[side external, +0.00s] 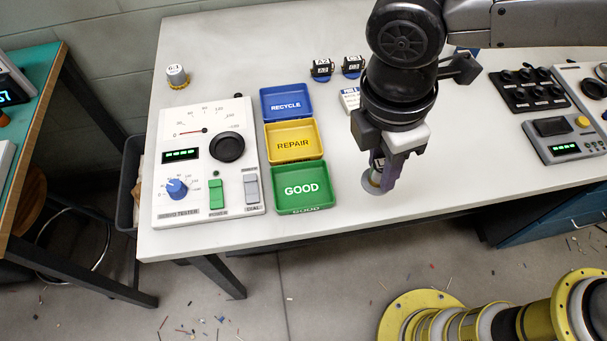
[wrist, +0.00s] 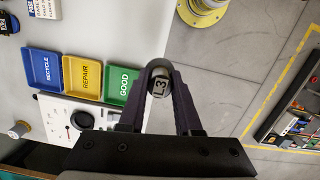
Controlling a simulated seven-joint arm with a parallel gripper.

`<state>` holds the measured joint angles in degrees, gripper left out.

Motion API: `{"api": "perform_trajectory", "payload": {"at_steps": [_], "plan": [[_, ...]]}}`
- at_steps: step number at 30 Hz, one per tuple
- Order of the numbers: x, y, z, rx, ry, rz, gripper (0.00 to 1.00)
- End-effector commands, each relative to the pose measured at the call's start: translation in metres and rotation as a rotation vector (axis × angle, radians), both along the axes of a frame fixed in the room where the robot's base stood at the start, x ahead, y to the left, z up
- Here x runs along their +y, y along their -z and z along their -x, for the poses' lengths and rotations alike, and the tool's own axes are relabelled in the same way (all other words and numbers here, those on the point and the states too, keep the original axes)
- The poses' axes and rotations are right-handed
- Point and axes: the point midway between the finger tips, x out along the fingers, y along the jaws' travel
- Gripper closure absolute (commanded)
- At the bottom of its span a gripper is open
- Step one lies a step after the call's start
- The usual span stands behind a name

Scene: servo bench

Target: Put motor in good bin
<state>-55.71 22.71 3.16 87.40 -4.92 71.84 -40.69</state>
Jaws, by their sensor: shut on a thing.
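My gripper (side external: 381,172) points down near the front edge of the white bench and is shut on a motor (side external: 374,179). The motor is a small grey cylinder, and in the wrist view (wrist: 159,86) its label reads "L3". In the side view the fingers partly hide it, and I cannot tell if it touches the bench. The green GOOD bin (side external: 322,202) stands to the left of my gripper and looks empty. In the wrist view the GOOD bin (wrist: 110,93) lies just left of the fingers.
Behind the GOOD bin stand the yellow REPAIR bin (side external: 318,152) and blue RECYCLE bin (side external: 308,93). A servo tester (side external: 243,180) is left of the bins. Small motors (side external: 322,69) stand at the back, and another (side external: 177,76) at the back left. The bench between bin and gripper is clear.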

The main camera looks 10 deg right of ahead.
Motion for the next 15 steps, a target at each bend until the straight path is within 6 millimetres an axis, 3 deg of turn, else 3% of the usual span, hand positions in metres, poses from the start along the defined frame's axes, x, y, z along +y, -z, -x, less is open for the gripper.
{"api": "perform_trajectory", "payload": {"at_steps": [10,15], "plan": [[0.056,0.032,-0.043,0.001,0.001,0.001,1.00],[0.075,0.063,-0.057,0.002,0.001,0.002,1.00]]}}
